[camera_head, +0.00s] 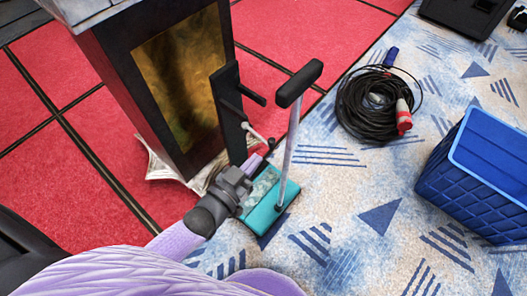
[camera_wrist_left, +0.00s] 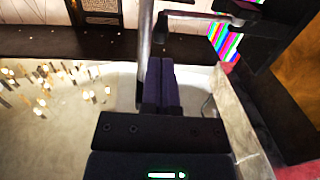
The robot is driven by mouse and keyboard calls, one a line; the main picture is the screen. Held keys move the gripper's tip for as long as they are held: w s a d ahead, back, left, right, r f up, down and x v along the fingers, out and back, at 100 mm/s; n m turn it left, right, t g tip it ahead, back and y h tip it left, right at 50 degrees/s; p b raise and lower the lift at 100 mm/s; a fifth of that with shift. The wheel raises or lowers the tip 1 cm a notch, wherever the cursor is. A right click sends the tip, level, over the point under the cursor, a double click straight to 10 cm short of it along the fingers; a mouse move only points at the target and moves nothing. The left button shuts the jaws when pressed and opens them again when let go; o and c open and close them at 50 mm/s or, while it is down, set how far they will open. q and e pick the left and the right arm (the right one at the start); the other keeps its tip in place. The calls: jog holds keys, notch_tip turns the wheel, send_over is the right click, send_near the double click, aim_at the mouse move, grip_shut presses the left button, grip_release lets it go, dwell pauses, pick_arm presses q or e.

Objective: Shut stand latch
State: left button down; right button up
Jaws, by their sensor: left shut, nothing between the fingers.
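The dark stand (camera_head: 150,85) with a gold-brown panel is at the upper left of the head view. A black upright plate (camera_head: 228,112) is on its right side, with a black peg and a thin pale lever (camera_head: 252,130) sticking out to the right. Which part is the latch, I cannot tell for certain. In the left wrist view a metal lever with a dark end (camera_wrist_left: 207,17) reaches across the top. My left gripper (camera_head: 256,163) has its purple fingers shut and empty, low beside the plate. The fingers (camera_wrist_left: 160,82) also show in the left wrist view. My right gripper is not in view.
A teal base (camera_head: 268,215) with a grey post and black grip (camera_head: 298,83) stands just right of my left gripper. A blue crate (camera_head: 485,165) and a coiled black cable (camera_head: 368,108) are on the patterned carpet to the right. Red tiles (camera_head: 105,135) surround the stand.

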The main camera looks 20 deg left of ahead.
aim_at(271, 144)
pick_arm(q)
jog(key=b+x, duration=0.1)
jog(key=x, duration=0.2)
jog(key=shift+w+d, duration=0.1)
jog(key=shift+w, duration=0.25)
jog(key=shift+w+d+r+n+t+y+p, duration=0.15)
jog(key=shift+w+d+n+t+y+p, duration=0.15)
jog(key=shift+w+d+n+y, duration=0.35)
jog(key=shift+w+d+y, duration=0.25)
jog(key=shift+w+y, duration=0.05)
jog(key=shift+w, duration=0.25)
jog(key=shift+w+d+y, duration=0.25)
jog(key=shift+w, duration=0.3)
